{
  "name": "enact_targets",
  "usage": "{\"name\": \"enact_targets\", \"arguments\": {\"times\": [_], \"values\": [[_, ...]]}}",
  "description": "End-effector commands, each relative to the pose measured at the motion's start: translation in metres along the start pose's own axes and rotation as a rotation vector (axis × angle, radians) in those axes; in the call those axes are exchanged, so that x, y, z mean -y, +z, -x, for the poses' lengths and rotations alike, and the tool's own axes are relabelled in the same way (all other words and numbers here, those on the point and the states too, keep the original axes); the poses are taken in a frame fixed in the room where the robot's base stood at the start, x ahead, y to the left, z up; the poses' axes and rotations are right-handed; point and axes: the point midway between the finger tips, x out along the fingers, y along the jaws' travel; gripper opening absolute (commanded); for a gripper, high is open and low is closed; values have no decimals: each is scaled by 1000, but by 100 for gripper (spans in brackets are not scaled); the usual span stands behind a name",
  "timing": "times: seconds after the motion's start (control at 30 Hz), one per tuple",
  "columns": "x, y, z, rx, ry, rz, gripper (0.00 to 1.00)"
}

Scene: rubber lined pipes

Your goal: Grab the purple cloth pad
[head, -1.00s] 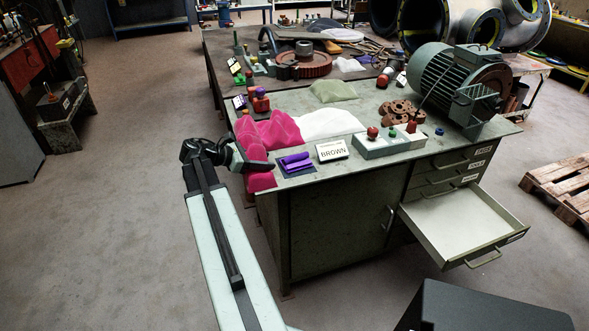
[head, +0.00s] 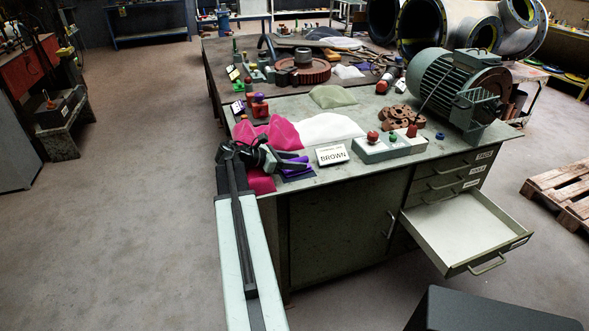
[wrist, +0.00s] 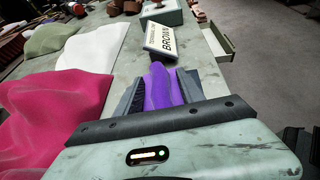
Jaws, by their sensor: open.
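In the wrist view the purple cloth pad (wrist: 160,86) shows between the two dark fingers of my open gripper (wrist: 161,88), one finger on each side. I cannot tell whether the fingers touch the cloth or how low they are.
A magenta cloth (head: 272,135) drapes over the bench's left edge, beside my arm. A white cloth (head: 328,127) lies behind. A sign reading BROWN (head: 332,154) stands just right of the pad. A drawer (head: 465,230) is pulled open at the bench front.

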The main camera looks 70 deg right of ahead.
Motion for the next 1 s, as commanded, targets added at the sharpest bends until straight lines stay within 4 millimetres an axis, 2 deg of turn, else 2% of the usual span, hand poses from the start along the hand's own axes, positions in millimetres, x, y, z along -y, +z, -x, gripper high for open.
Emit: {"name": "enact_targets", "arguments": {"times": [0.13,0.17,0.3,0.67,0.87,1.0], "values": [[0,0,1,0,1,1,45],[0,0,1,0,1,0,40],[0,0,1,0,1,1,1],[-1,2,3,0,2,1,0],[-2,18,12,0,6,2,0],[-3,37,24,0,10,4,0]]}}
